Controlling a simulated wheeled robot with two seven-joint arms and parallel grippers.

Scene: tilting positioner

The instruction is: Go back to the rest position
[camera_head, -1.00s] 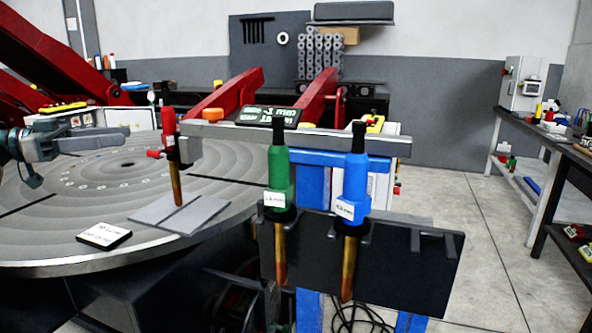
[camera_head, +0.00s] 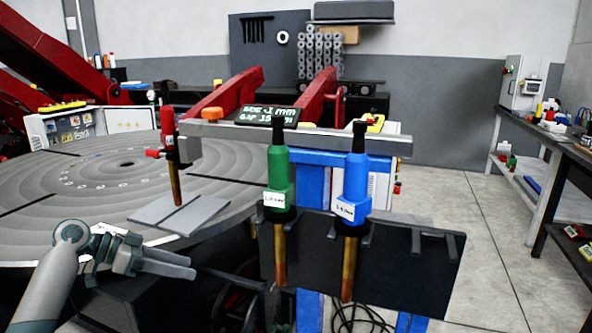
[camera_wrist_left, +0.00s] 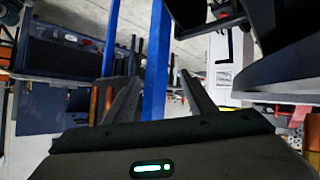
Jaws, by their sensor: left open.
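My left gripper (camera_head: 192,264) is in the lower left of the head view, low in front of the round turntable's near edge. Its fingers point right and it holds nothing. In the left wrist view its two fingers (camera_wrist_left: 158,98) are spread apart with a blue post (camera_wrist_left: 157,60) behind the gap. The red torch (camera_head: 170,135) stands upright over grey plates (camera_head: 178,214) on the turntable (camera_head: 110,180). A green torch (camera_head: 278,180) and a blue torch (camera_head: 355,185) hang upright in the dark rack. My right gripper is not in view.
The dark rack (camera_head: 400,262) stands right of my left gripper, on blue legs (camera_head: 310,310). A small display (camera_head: 270,115) sits behind the bar. A workbench (camera_head: 560,150) runs along the right. The floor (camera_head: 480,240) between rack and bench is clear.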

